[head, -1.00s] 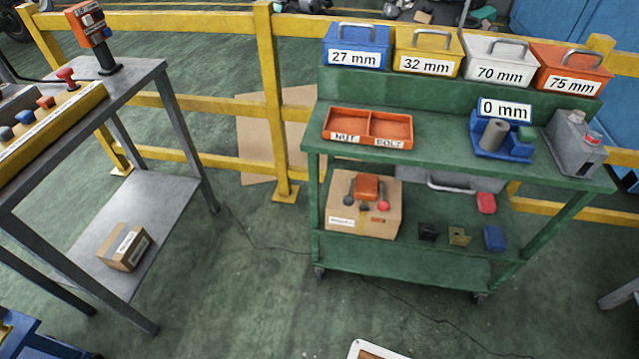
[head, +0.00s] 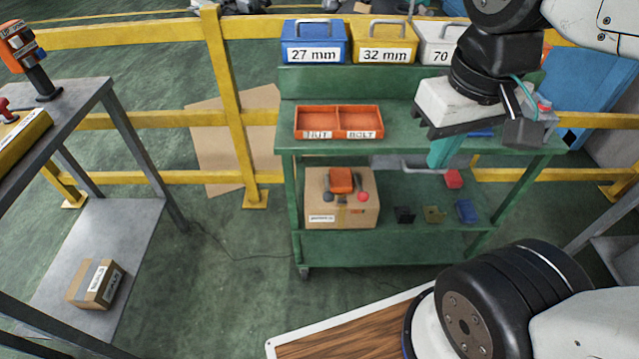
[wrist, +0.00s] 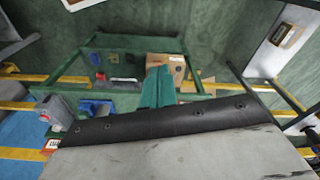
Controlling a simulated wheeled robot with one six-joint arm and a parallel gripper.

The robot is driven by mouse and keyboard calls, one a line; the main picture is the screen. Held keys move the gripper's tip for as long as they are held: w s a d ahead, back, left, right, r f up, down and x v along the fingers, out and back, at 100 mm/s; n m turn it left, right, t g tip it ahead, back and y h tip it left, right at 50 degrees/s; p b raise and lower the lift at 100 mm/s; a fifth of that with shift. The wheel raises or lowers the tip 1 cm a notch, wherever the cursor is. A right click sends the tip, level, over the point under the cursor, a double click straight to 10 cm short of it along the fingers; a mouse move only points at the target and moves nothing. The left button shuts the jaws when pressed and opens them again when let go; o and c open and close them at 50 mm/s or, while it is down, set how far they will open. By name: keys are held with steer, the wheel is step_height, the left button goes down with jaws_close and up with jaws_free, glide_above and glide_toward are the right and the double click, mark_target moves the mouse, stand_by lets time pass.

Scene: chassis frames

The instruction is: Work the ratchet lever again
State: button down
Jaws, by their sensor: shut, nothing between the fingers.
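My gripper (head: 446,153) hangs in front of the green cart's right half in the head view. Its teal fingers are shut and empty; they also show in the wrist view (wrist: 158,88). I cannot clearly make out a ratchet lever. A blue device (wrist: 95,107) sits on the cart top in the wrist view, apart from the fingers. In the head view only a sliver of it (head: 481,132) shows behind my gripper. A grey machine (head: 529,128) with a red button stands at the cart top's right end, partly covered by my arm.
The green cart (head: 360,249) carries blue (head: 314,42), yellow (head: 384,42) and white (head: 440,45) bins and an orange two-part tray (head: 339,109). A cardboard box (head: 330,217) stands on its lower shelf. A grey table (head: 130,215) stands left, with open floor between.

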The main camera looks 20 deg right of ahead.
steer(key=w+a+f+m+t+y, duration=0.1)
steer(key=w+a+f, duration=0.25)
steer(key=w, duration=0.35)
steer(key=w+a+f+y, duration=0.1)
steer(key=w+a+f, duration=0.1)
steer(key=w+f, duration=0.4)
steer(key=w+a+f+m+t+y, duration=0.1)
steer(key=w+a+f, duration=0.15)
steer(key=w, duration=0.55)
steer(key=w+d+f+m+h, duration=0.2)
steer(key=w+f, duration=0.1)
steer(key=f, duration=0.5)
steer(key=w+d+f+m+h, duration=0.1)
steer(key=w+d+f+m, duration=0.1)
steer(key=f, duration=0.7)
steer(key=shift+w+d+f+t+h, duration=0.3)
steer(key=shift+w+d+t+h, duration=0.1)
steer(key=shift+w, duration=0.25)
steer(key=shift+f, duration=0.15)
steer(key=x, duration=0.9)
steer(key=shift+w+f, duration=0.25)
steer(key=shift+f, duration=0.05)
